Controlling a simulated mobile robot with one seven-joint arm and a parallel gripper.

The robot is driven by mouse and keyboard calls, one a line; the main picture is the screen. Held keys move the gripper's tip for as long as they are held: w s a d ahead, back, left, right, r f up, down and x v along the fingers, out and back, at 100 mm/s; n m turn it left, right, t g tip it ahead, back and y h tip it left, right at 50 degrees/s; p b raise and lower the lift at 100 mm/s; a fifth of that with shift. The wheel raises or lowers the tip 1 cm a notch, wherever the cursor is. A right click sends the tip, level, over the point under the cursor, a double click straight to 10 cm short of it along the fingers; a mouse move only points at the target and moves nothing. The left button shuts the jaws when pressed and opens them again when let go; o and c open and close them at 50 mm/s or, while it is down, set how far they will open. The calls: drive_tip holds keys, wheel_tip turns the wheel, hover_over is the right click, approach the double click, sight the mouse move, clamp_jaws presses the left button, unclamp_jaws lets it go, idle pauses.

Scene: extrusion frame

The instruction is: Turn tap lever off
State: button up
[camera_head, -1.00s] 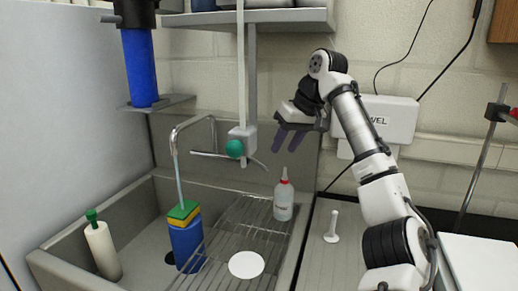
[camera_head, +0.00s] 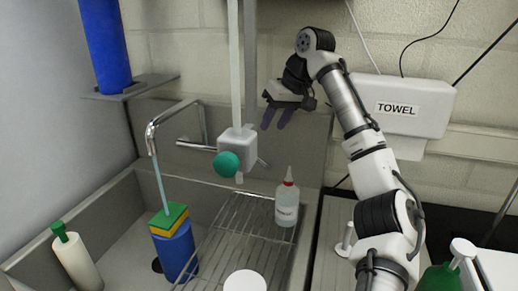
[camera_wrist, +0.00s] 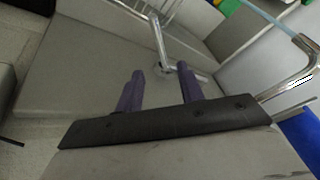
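The chrome tap spout (camera_head: 152,138) stands over the sink at left. A thin stream of water (camera_head: 161,185) runs from it onto a green and yellow sponge (camera_head: 170,218) on a blue container (camera_head: 175,250). A thin chrome bar, apparently the tap lever (camera_wrist: 158,42), shows in the wrist view ahead of my fingers, with a round base near its lower end. In the head view the tap body is mostly hidden behind a white box. My gripper (camera_head: 278,118) is open and empty, right of the tap. Its fingers (camera_wrist: 160,72) appear apart from the lever.
The white box (camera_head: 237,147) with a green ball (camera_head: 226,164) hangs on a vertical bar left of my gripper. A red-capped bottle (camera_head: 286,205) stands on the wire rack (camera_head: 238,226) below. A towel dispenser (camera_head: 405,105) is on the wall at right.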

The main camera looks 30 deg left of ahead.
drive_tip(key=p+x, duration=0.2)
drive_tip(key=x, duration=0.9)
drive_tip(key=shift+a+f, duration=0.1)
drive_tip(key=shift+f, duration=0.05)
drive_tip(key=shift+c, duration=0.5)
drive_tip(key=shift+w, duration=0.1)
clamp_jaws()
